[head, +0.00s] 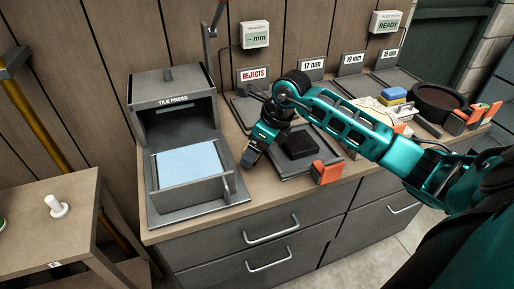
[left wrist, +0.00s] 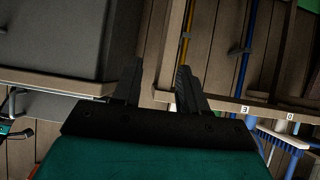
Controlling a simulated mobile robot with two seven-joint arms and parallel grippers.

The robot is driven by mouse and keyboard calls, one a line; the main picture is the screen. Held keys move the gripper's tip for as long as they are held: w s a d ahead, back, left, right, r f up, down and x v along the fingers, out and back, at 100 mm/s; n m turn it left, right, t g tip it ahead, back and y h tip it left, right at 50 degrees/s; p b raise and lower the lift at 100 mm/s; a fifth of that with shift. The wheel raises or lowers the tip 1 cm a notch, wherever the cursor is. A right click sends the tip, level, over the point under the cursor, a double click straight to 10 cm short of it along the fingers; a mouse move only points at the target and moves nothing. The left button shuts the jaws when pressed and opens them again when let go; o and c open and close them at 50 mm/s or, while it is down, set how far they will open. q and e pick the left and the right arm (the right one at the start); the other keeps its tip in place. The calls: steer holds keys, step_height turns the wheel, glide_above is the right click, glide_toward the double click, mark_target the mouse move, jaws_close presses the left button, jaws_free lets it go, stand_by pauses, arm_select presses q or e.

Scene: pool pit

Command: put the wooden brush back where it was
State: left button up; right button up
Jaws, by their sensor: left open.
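I cannot make out the wooden brush for certain in either view. My right gripper (head: 248,160) is at the end of the teal arm from the right in the head view. It points down beside the tile press (head: 172,105), at the right of its tray; its jaws are too small and dark to read. My left gripper (left wrist: 158,85) shows only in the left wrist view, with its two dark fingers apart and nothing between them. A blue-bristled broom head (left wrist: 296,143) hangs below a wooden rail (left wrist: 265,112) at the right of that view.
A light blue sheet (head: 188,167) lies in the press tray. A black block (head: 299,144) sits on a dark plate right of the gripper. A sponge stack (head: 392,95) and a dark round pan (head: 437,100) stand farther right. A wooden stand (head: 70,200) holds a white peg (head: 56,206).

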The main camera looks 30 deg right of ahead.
arm_select(q)
steer(key=shift+w, duration=0.15)
arm_select(e)
steer(key=shift+f, duration=0.2)
arm_select(q)
steer(key=shift+f+b, duration=0.3)
steer(key=shift+b, duration=0.25)
arm_select(e)
steer(key=shift+f, duration=0.65)
arm_select(q)
steer(key=shift+w+d+r, duration=0.1)
steer(key=shift+d+r, duration=0.05)
steer(key=shift+r, duration=0.15)
arm_select(e)
steer(key=o, duration=0.7)
steer(key=shift+o, duration=0.2)
steer(key=shift+r, duration=0.1)
steer(key=shift+r+p, duration=0.25)
steer(key=shift+p, duration=0.15)
arm_select(q)
steer(key=shift+s+a+r+p, duration=0.1)
steer(key=shift+s+a+p, duration=0.3)
steer(key=shift+a+p, duration=0.35)
arm_select(e)
steer(key=v, duration=1.2)
steer(key=shift+r, duration=0.3)
arm_select(q)
steer(key=shift+w+d+r, duration=0.1)
steer(key=shift+d+r, duration=0.05)
steer(key=shift+d, duration=0.1)
